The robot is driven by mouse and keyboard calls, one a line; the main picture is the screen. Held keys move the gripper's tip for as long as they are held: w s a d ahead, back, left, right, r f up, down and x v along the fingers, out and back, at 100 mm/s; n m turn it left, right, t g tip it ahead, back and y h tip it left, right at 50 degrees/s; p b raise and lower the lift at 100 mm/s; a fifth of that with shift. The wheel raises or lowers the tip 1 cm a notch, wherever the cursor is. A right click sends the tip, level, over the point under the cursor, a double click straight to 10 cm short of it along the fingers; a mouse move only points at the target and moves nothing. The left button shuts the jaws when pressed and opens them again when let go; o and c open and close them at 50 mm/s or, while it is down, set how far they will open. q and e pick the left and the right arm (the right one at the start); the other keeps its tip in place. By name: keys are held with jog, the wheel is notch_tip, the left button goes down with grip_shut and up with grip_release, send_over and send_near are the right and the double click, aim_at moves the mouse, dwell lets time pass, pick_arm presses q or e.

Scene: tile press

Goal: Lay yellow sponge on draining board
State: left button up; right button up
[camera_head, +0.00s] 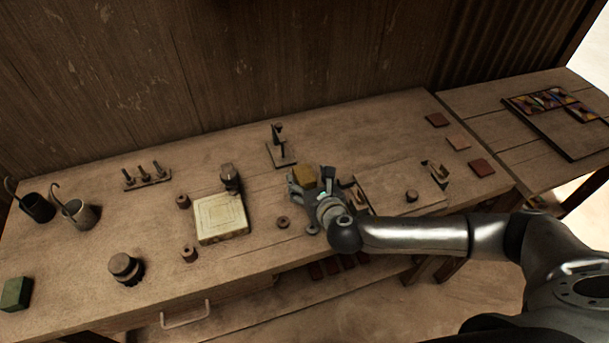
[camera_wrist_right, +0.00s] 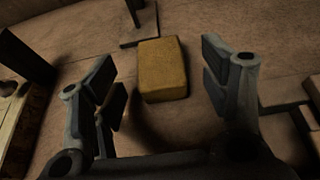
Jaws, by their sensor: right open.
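The yellow sponge (camera_head: 304,176) lies on the workbench, right of the middle of the head view, partly hidden by my right gripper. In the right wrist view the sponge (camera_wrist_right: 163,68) is a whole yellow-brown block on the bench top. My right gripper (camera_head: 312,186) is open, with its fingers at either side of the sponge. In the wrist view a gap shows between the sponge and each finger of the gripper (camera_wrist_right: 160,92). A pale square slab (camera_head: 221,219) lies left of the sponge; I cannot tell whether it is the draining board. My left gripper is not in view.
A small dark stand (camera_head: 281,152) is just behind the sponge. A dark-topped tool (camera_head: 230,177) stands by the slab's back edge. Two dark cups (camera_head: 80,213) are far left. The bench's back right is mostly clear.

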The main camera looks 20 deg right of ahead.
aim_at(304, 177)
jog(key=shift+x, duration=1.35)
jog(key=c, duration=1)
